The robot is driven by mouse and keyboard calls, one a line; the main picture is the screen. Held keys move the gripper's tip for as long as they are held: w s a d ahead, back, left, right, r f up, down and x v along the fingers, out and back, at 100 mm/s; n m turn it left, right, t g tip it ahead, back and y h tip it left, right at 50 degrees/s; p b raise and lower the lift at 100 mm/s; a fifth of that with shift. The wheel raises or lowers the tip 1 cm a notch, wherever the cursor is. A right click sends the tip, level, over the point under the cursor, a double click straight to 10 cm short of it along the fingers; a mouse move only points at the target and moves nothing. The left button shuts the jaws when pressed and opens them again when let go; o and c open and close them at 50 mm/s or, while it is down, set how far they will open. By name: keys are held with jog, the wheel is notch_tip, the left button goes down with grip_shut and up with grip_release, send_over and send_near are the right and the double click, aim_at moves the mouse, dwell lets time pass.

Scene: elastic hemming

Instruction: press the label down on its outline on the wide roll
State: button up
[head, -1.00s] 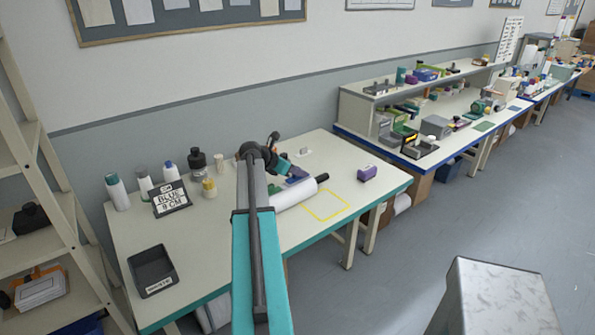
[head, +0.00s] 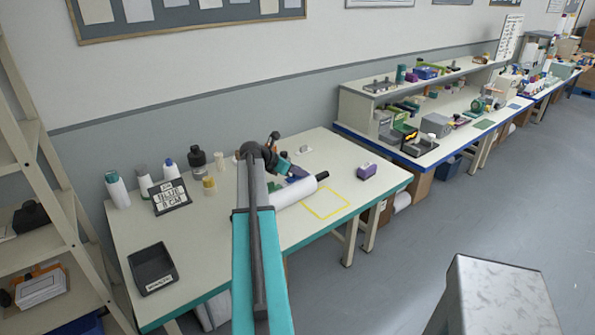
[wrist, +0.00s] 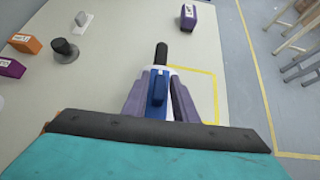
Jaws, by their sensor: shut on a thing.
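The wide white roll (head: 298,191) lies on the near bench with a black handle end (head: 322,176) pointing right. In the wrist view the black end (wrist: 161,54) shows just beyond my fingers, and the roll is mostly hidden under them. My gripper (wrist: 158,88) has its purple fingers shut on a small blue piece (wrist: 157,91), which seems to be the label. It is over or against the roll; I cannot tell if they touch. The label's outline on the roll is hidden. In the head view my gripper (head: 293,172) is partly behind my arm.
A yellow square (head: 326,202) is marked on the bench right of the roll. A purple box (head: 366,171) stands behind it. A "BLUE 9 CM" sign (head: 171,198), bottles and a black tray (head: 153,268) are at the left. A grey-topped stool (head: 505,300) stands front right.

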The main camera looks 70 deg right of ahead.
jog(key=shift+f, duration=0.25)
jog(key=o, duration=1)
jog(key=shift+c, duration=0.2)
jog(key=b+v, duration=0.3)
jog(key=v, duration=1.1)
